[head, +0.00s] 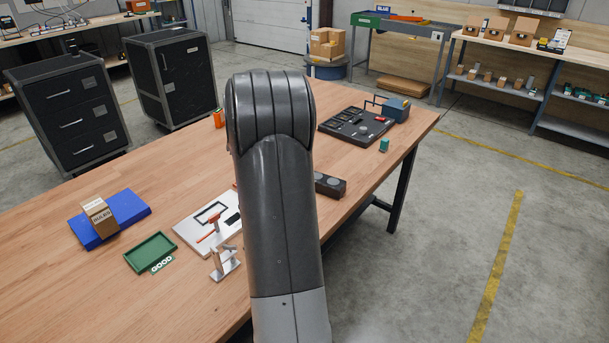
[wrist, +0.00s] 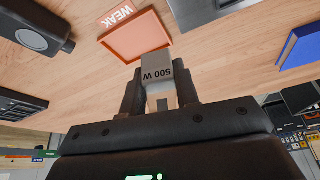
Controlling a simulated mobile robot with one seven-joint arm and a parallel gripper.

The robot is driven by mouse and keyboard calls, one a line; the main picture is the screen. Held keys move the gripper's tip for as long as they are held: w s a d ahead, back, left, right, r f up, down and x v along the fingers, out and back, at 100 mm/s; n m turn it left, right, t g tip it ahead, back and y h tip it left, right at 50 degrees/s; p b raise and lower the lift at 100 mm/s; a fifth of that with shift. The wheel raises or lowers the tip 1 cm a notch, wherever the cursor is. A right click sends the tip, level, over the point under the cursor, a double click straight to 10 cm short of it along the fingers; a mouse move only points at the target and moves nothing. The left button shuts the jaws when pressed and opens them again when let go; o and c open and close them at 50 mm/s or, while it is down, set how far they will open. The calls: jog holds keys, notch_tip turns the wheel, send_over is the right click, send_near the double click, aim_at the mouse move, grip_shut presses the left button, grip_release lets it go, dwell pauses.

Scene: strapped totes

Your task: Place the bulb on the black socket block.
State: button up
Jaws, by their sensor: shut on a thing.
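In the wrist view my gripper (wrist: 159,88) is shut on a small pale grey piece marked "500 W", which I take to be the bulb (wrist: 157,70). Its far end overlaps the edge of an orange tray in the picture; I cannot tell its height above the table. The black socket block (wrist: 30,28) is at the upper left of the wrist view, apart from the gripper, with a round grey disc on its end. In the head view the black socket block (head: 331,185) shows partly, right of my arm. My arm hides the gripper and bulb there.
An orange tray marked "WEAK" (wrist: 134,35) lies beyond the fingers. A black panel (head: 357,127) and a teal-grey box (head: 396,110) are at the right.

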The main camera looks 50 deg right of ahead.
jog(key=s+d+r+m+g+h, duration=0.15)
jog(key=s+d+m, duration=0.35)
jog(key=s+d, duration=0.6)
jog(key=s+d+r+m+g+h, duration=0.1)
jog(key=s+d+r+m+h, duration=0.15)
jog(key=s+d+m, duration=0.75)
jog(key=n, duration=0.4)
send_over(318, 173)
jog(key=a, duration=0.2)
jog(key=shift+y, duration=0.4)
jog(key=f, duration=0.6)
jog(key=shift+s+d+f, duration=0.25)
jog(key=shift+f, duration=2)
jog(key=shift+f, duration=0.1)
jog(key=o, duration=1)
jog(key=shift+c, duration=0.2)
